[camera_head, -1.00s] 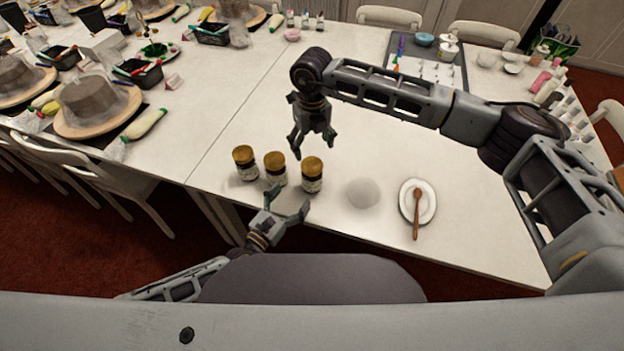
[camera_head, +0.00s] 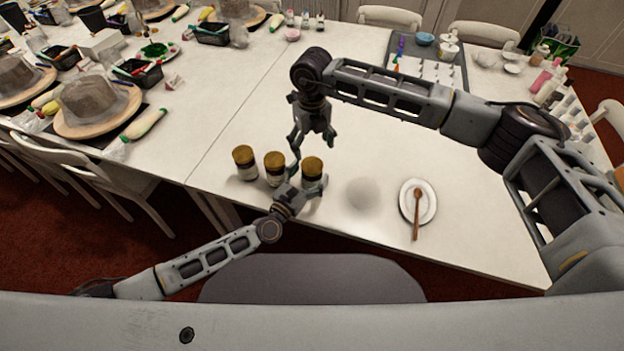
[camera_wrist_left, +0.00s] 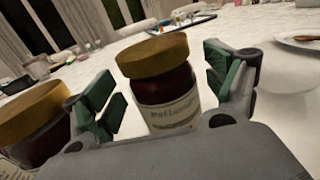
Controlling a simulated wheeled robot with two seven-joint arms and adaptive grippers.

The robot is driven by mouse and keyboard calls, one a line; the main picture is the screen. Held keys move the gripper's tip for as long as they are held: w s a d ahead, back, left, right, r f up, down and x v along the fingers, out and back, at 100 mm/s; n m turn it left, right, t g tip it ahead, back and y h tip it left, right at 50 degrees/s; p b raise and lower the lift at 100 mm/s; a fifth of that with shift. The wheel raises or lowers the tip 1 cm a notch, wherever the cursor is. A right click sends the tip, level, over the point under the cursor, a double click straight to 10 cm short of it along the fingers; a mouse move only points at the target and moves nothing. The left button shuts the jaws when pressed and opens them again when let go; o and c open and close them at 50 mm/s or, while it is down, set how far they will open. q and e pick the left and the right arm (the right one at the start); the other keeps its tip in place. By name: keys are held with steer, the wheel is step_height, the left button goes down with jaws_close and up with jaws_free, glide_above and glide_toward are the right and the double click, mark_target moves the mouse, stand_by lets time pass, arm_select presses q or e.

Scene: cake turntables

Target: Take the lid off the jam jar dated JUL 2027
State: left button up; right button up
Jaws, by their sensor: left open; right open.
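Three jam jars with brown-gold lids and pale labels stand in a row near the table's front edge: the left jar (camera_head: 246,172), the middle jar (camera_head: 274,178) and the right jar (camera_head: 312,165). All lids are on. My left gripper (camera_head: 304,184) is open at the right jar. In the left wrist view that jar (camera_wrist_left: 165,95) stands upright between the open fingers, with gaps to both. Its label text is too small to read a date. Another jar (camera_wrist_left: 35,120) shows at the left there. My right gripper (camera_head: 313,146) is open and empty above the table, behind the jars.
A pale round mound (camera_head: 363,194) and a white plate (camera_head: 408,206) with a wooden spoon (camera_head: 416,212) lie right of the jars. A grey tray (camera_head: 462,85) is at the back. Cake turntables and tools crowd the left table. The middle of the table is clear.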

arm_select(q)
steer(key=shift+w+d, duration=0.3)
steer(key=shift+w, duration=0.15)
